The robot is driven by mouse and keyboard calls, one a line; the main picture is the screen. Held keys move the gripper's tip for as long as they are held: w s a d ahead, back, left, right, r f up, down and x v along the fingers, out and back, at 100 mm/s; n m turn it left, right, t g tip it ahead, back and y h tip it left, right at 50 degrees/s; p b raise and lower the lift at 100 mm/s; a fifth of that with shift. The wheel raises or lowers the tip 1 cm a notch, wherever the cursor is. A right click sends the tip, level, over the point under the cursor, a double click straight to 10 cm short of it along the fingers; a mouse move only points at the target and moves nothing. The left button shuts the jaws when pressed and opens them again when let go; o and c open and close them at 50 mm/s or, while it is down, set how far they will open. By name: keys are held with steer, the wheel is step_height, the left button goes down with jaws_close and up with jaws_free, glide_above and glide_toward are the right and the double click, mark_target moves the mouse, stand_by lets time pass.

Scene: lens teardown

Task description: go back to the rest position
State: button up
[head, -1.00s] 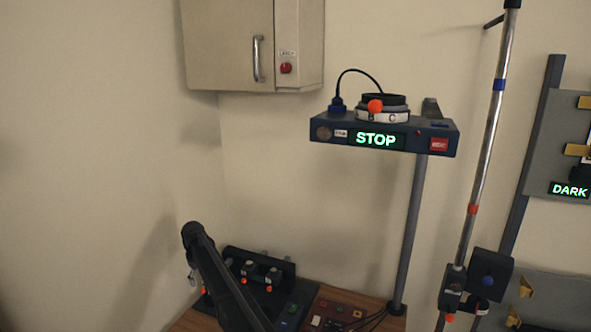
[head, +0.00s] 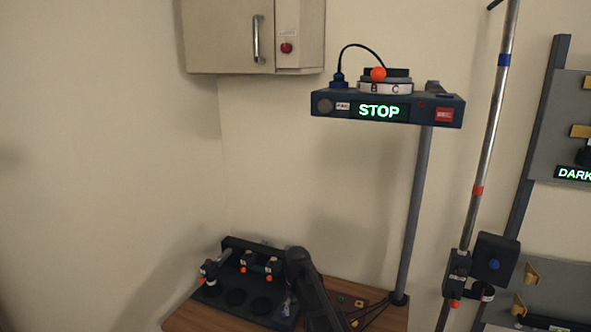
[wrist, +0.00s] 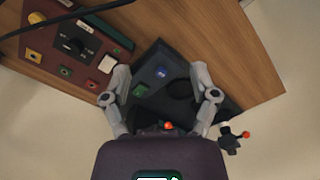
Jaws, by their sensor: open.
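My gripper (wrist: 162,82) is open and empty in the wrist view, its two grey fingers apart above the dark tray. In the head view my black arm rises at the bottom centre, at the right of the tray; the fingers cannot be made out there. The dark tray (head: 212,293) stands on the wooden bench with round recesses and several small fittings with orange knobs along its back and left. In the wrist view the tray (wrist: 185,62) shows a blue button and dark round recesses.
The STOP shelf (head: 400,108) holds a ringed lens part (head: 385,88) on a grey post. A chrome pole (head: 490,130) with a clamp stands right of it. A wall cabinet (head: 225,40) hangs upper left. A red control panel (wrist: 50,55) lies beside the tray.

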steer(key=s+d+f+m+b, duration=0.1)
steer(key=s+d+f+m, duration=0.1)
steer(key=s+d, duration=0.6)
steer(key=s+d+f+m+b, duration=0.2)
steer(key=s+d, duration=0.6)
steer(key=s, duration=0.1)
steer(key=shift+s+d+m, duration=0.3)
steer(key=shift+s, duration=0.1)
